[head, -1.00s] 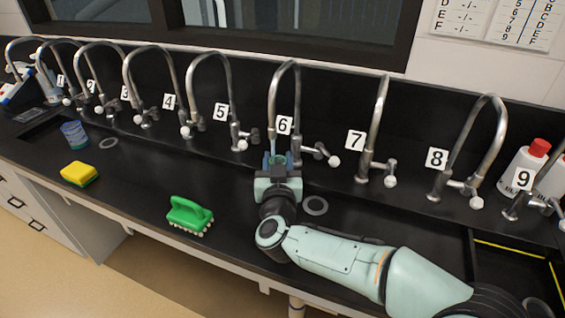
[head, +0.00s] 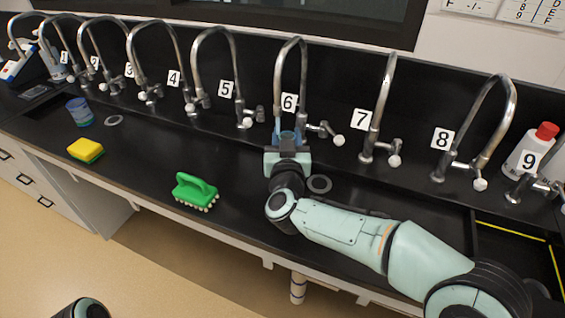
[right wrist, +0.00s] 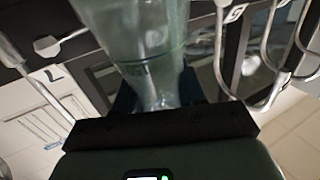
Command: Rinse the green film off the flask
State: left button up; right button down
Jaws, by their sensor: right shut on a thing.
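My right gripper (head: 287,145) is at tap 6 (head: 303,85), shut on the flask (head: 288,134). In the head view the gripper hides most of the flask; only bluish clear glass shows under the spout. A thin pale bluish streak hangs below the spout end, likely water. In the right wrist view the flask (right wrist: 150,45) is a clear vessel with a grey-green tint and dark markings, held between the dark fingers. How much green film is on it I cannot tell. My left gripper is not in view.
A green scrub brush (head: 194,191), a yellow-green sponge (head: 86,150) and a blue-tinted beaker (head: 79,112) stand on the black counter to the left. A grey ring (head: 319,184) lies beside my right wrist. Tap 5 (head: 213,70) and tap 7 (head: 386,100) flank tap 6.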

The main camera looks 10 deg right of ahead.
jog(key=shift+a, duration=0.1)
jog(key=shift+s+a+p, duration=0.2)
jog(key=shift+a+p, duration=0.15)
jog(key=shift+a, duration=0.1)
jog(key=shift+d, duration=0.15)
jog(key=shift+w+d, duration=0.2)
jog(key=shift+d, duration=0.2)
jog(key=shift+a, duration=0.1)
dwell(0.4)
jog(key=shift+s+a+p, duration=0.2)
jog(key=shift+a+p, duration=0.25)
jog(key=shift+a, duration=0.05)
